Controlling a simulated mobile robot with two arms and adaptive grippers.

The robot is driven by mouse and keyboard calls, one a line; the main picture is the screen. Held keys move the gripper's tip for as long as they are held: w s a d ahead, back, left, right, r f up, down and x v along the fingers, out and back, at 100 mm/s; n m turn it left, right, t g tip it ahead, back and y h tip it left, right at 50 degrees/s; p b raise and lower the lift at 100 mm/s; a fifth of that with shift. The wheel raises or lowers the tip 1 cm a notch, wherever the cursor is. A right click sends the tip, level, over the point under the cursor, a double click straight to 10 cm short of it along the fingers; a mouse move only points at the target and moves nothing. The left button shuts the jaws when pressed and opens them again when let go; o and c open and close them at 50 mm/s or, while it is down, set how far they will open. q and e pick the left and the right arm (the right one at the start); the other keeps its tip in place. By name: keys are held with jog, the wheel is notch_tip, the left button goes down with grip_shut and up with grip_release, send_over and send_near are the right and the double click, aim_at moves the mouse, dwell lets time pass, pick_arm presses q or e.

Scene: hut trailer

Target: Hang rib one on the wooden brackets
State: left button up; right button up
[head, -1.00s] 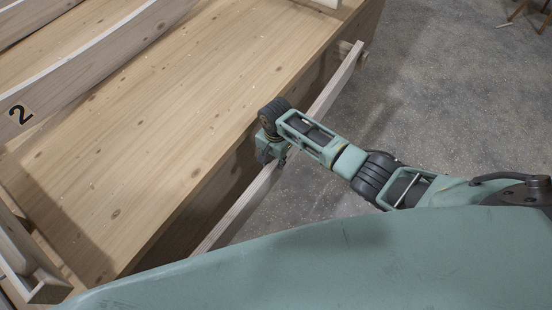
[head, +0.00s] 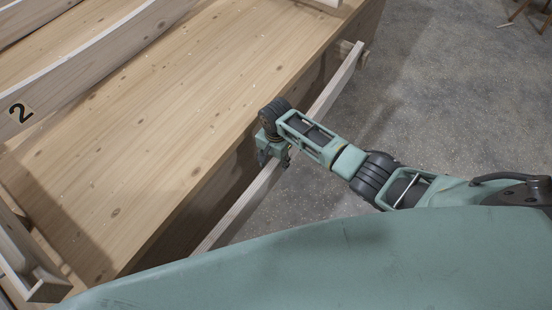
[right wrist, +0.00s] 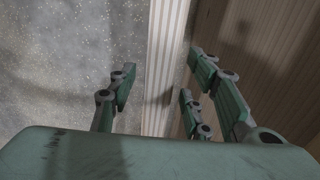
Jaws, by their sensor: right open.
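Rib one, a long pale wooden strip (head: 337,88), runs along the outer side of the wooden bench, a little below its top edge. Its far end rests at a wooden bracket (head: 361,60) on the bench side. The near end is hidden behind my body. My right gripper (head: 274,158) is above the middle of the rib, open and pointing down. In the right wrist view the rib (right wrist: 165,45) passes between the spread fingers (right wrist: 160,82), with a gap visible on both sides. My left gripper is not in view.
The wooden bench top (head: 190,130) is mostly clear. A curved rib marked 2 (head: 75,75) lies on its left part. A wooden frame piece (head: 30,265) is at lower left. Open grey floor (head: 440,90) lies to the right.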

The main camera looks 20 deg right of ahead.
jog(key=shift+s+f, duration=0.15)
notch_tip(320, 180, up, 12)
dwell(0.5)
dwell(0.4)
